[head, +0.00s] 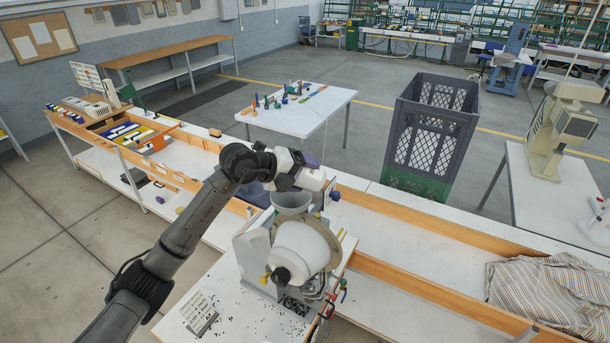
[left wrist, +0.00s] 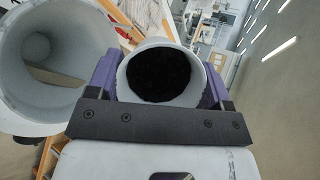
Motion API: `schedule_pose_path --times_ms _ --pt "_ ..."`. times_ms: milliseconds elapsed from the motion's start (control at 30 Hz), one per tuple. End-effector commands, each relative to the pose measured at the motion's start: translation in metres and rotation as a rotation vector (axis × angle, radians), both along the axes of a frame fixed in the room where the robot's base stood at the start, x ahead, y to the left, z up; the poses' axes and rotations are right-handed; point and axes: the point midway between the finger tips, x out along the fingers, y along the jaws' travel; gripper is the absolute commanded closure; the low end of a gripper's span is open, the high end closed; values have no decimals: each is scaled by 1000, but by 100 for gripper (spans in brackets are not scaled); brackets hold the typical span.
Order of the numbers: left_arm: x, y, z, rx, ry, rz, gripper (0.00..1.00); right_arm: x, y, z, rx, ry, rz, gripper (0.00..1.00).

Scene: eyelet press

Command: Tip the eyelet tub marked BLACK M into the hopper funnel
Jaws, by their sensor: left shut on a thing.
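The tub (left wrist: 123,82) is a pale round cup with a dark mass (left wrist: 160,75) inside, its mouth facing the wrist camera. My left gripper (head: 312,160) has its purple fingers on both sides of the tub and is shut on it. In the head view the gripper is just above the grey hopper funnel (head: 291,201) of the press; the tub cannot be made out clearly there. The funnel's wide mouth (left wrist: 40,60) also shows in the left wrist view, to the left of the tub. The tub's marking is hidden. My right gripper is out of view.
The press (head: 300,245) stands on a white bench with dark bits scattered near its base. A tall grey crate (head: 437,130) stands behind the bench. Striped cloth (head: 548,292) lies at right. A white table (head: 298,117) with small items is farther back.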

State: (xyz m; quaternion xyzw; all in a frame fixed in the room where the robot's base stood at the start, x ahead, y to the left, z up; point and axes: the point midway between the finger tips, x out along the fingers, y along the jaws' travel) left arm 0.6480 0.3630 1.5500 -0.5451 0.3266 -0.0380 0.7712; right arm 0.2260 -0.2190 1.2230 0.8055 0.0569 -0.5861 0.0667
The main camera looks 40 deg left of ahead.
Motion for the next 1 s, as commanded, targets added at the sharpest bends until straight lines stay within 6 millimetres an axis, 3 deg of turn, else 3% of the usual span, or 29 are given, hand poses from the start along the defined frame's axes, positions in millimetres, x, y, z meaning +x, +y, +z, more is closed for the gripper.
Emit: schedule_pose_path --times_ms 600,1000 --pt "-5 6 -2 -293 -216 -1 56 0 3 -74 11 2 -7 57" --pt "-10 13 4 -490 -364 -1 56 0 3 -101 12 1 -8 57"
